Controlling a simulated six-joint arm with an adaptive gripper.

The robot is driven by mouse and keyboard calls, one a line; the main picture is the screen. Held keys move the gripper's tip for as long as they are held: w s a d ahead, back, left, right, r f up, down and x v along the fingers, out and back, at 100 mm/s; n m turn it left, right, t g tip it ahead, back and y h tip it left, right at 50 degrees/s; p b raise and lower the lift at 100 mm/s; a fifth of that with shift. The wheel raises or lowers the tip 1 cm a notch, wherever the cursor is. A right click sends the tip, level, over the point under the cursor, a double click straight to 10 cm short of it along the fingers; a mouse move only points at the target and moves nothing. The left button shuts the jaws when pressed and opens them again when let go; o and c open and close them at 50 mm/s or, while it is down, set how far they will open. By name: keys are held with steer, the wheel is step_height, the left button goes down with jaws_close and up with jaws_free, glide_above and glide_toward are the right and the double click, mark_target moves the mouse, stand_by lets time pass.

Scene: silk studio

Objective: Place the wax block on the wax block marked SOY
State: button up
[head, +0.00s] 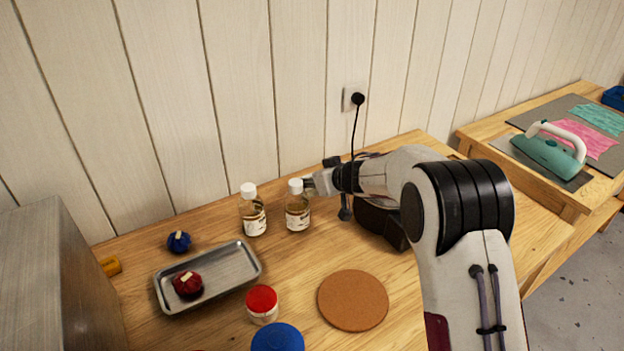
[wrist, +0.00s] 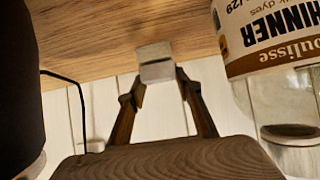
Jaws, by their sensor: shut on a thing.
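In the wrist view my gripper (wrist: 160,84) is shut on a small pale block (wrist: 155,50), which I take to be the wax block. In the head view my gripper (head: 312,186) is at the back of the table, beside the right-hand bottle's white cap; the block cannot be made out there. I can read no SOY mark in either view, so I cannot tell which thing is the marked wax block.
Two labelled bottles (head: 252,212) (head: 297,208) stand near my gripper; one THINNER label (wrist: 270,30) shows close by in the wrist view. A metal tray (head: 225,272) holds a red lump (head: 187,284). A blue lump (head: 178,241), red-lidded jar (head: 262,302) and cork mat (head: 353,300) are nearby.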

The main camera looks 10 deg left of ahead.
steer(key=shift+f, duration=0.15)
steer(key=o, duration=1.1)
steer(key=shift+o, duration=0.2)
steer(key=shift+v, duration=0.85)
steer(key=v, duration=1)
steer(key=shift+r, duration=0.3)
steer(key=shift+d, duration=0.1)
